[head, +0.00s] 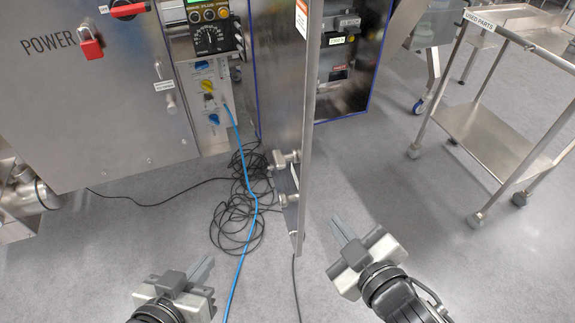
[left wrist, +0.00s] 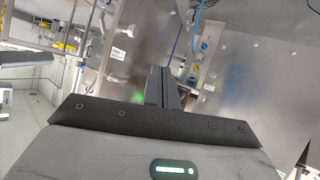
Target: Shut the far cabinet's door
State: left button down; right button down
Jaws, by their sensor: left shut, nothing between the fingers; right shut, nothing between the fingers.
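The far cabinet (head: 350,70) is a dark, blue-edged housing with its interior showing. Its metal door (head: 280,90) stands open, seen nearly edge-on and reaching toward me. Metal latch fittings (head: 286,160) sit low on the door's left face. My left gripper (head: 206,264) is shut and empty, left of the door and apart from it. My right gripper (head: 340,224) is shut and empty, to the right of the door's lower end, with a gap between. The left gripper's fingers (left wrist: 161,85) also show closed in the left wrist view, with metal panels beyond.
A steel cabinet marked POWER (head: 100,110) with a red padlock (head: 90,44) stands at left. A coiled black cable (head: 238,215) and a blue cable (head: 256,205) lie on the floor near the door. A wheeled cart (head: 490,140) stands at right. Floor between door and cart is clear.

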aim_at(301, 166)
jog(key=w+a+r+n+t+y, duration=0.15)
jog(key=a+r+n+y, duration=0.3)
jog(key=n, duration=0.95)
jog(key=shift+w+a+f+p, duration=0.15)
jog(key=shift+w+a, duration=0.1)
jog(key=shift+w, duration=1.35)
jog(key=shift+w+a+p, duration=0.2)
jog(key=shift+w, duration=1.45)
jog(key=shift+w+a+f+p, duration=0.15)
jog(key=shift+w+a, duration=0.1)
jog(key=shift+w, duration=1.35)
